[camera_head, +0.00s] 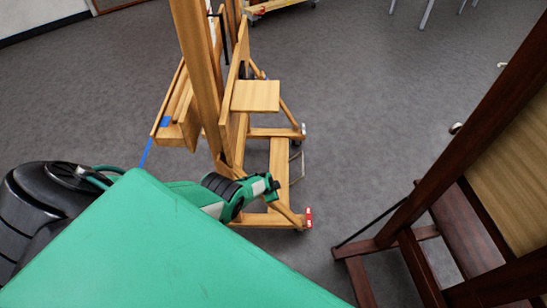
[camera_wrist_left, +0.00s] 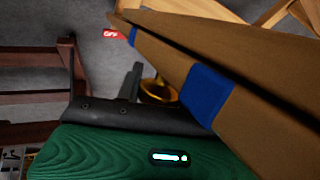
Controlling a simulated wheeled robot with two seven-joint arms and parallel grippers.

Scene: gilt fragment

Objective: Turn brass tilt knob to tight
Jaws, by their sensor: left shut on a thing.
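The brass knob (camera_wrist_left: 158,91) shows as a rounded golden piece beside a light wooden beam (camera_wrist_left: 180,62) in the left wrist view. My left gripper (camera_wrist_left: 138,84) is at the knob, its dark finger against the knob's left side, and it is shut on it. Part of the knob is hidden by the finger and the gripper body, so its turn angle cannot be read. In the head view my left gripper (camera_head: 272,185) reaches in low beside the light wooden easel (camera_head: 208,80); the knob cannot be made out there. My right gripper is in neither view.
Blue tape (camera_wrist_left: 208,92) wraps the beam, and a red OFF label (camera_wrist_left: 112,33) shows beyond. A small wooden shelf (camera_head: 255,96) juts from the easel. A dark wooden easel (camera_head: 460,150) stands at the right. Grey floor (camera_head: 350,110) lies open between the easels.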

